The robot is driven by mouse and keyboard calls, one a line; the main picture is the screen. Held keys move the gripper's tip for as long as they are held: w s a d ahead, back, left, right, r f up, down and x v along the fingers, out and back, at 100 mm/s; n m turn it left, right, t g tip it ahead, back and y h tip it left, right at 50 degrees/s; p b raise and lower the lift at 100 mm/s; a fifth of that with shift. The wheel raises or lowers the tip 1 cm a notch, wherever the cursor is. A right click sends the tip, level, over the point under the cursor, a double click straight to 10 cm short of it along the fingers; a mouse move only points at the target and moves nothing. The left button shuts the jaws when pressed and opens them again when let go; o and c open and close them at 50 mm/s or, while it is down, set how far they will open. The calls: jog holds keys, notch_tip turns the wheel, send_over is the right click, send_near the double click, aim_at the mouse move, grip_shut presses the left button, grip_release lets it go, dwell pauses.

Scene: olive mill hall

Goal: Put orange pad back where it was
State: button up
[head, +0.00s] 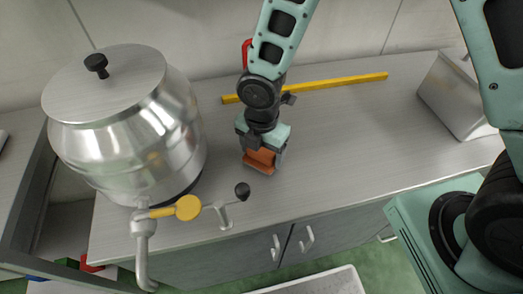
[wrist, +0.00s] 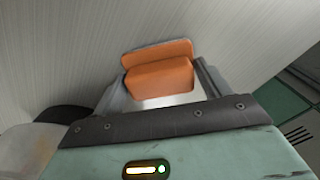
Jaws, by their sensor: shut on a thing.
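The orange pad (head: 259,160) is between the jaws of my gripper (head: 263,158), at the counter's middle. In the wrist view the orange pad (wrist: 160,75) shows as a thick block with a thin flat flange at its far side. My gripper (wrist: 158,92) is shut on the block, with a finger on each side. The pad is just above or touching the counter; I cannot tell which.
A large steel vessel (head: 125,120) with a yellow-handled tap (head: 188,207) stands left of my gripper. A yellow bar (head: 335,83) lies behind it. A grey metal box (head: 455,95) is at the right. The counter (head: 345,135) is clear between gripper and box.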

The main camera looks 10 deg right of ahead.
jog(key=shift+f, duration=0.25)
jog(key=shift+f, duration=0.2)
jog(key=o, duration=1)
jog(key=shift+r, duration=0.1)
